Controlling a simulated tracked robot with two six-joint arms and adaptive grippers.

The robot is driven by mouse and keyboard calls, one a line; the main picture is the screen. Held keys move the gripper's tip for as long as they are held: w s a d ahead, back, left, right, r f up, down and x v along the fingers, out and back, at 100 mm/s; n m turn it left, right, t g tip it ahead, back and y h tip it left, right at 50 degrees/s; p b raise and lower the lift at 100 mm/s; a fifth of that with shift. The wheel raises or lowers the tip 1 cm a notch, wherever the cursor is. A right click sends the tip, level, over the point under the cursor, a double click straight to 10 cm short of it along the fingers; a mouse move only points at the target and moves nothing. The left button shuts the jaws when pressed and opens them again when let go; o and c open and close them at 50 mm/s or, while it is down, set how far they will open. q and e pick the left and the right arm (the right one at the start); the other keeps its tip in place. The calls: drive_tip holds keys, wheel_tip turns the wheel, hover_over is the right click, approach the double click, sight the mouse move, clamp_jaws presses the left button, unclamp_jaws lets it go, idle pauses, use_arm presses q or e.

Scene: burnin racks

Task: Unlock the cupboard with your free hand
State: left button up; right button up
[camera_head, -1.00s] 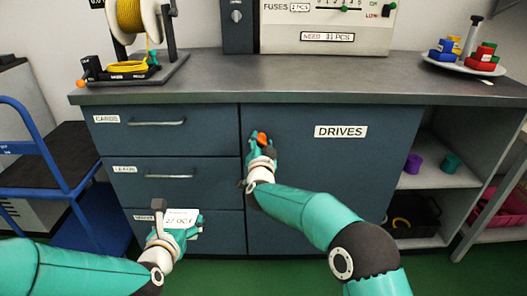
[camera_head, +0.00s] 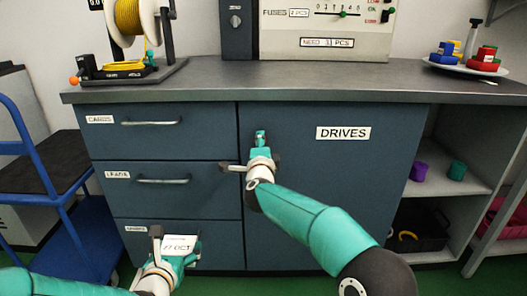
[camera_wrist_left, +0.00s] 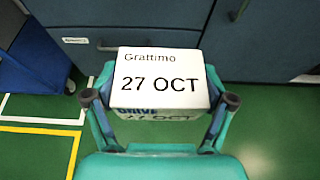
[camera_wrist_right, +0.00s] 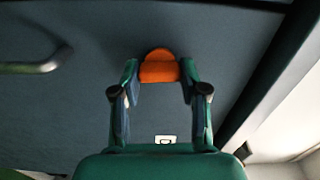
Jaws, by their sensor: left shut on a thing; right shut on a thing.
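The cupboard door (camera_head: 370,175) is dark blue, labelled DRIVES, and closed. My right gripper (camera_head: 260,138) is at its upper left edge. In the right wrist view its fingers are shut on an orange knob (camera_wrist_right: 159,68) on the door face. The knob is hidden behind the gripper in the head view. My left gripper (camera_wrist_left: 158,100) is shut on a white box (camera_wrist_left: 160,75) marked "Grattimo 27 OCT". The box also shows in the head view (camera_head: 179,243), in front of the lowest drawer.
Closed drawers with bar handles (camera_head: 152,122) are left of the door. Open shelves (camera_head: 450,185) with purple and teal cups are to its right. The worktop (camera_head: 300,88) overhangs above. A blue trolley (camera_head: 45,165) stands at the left.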

use_arm(q)
drive_tip(key=shift+f, duration=0.4)
use_arm(e)
drive_tip(key=shift+w+d+f+m, duration=0.15)
drive_tip(key=shift+d+m, duration=0.15)
drive_tip(key=shift+m, duration=0.4)
drive_tip(key=o, duration=1.1)
drive_tip(key=shift+o, duration=0.2)
drive_tip(key=shift+a, duration=0.15)
drive_tip(key=shift+s, duration=0.25)
drive_tip(key=s, duration=1.1)
drive_tip(key=shift+s, duration=0.35)
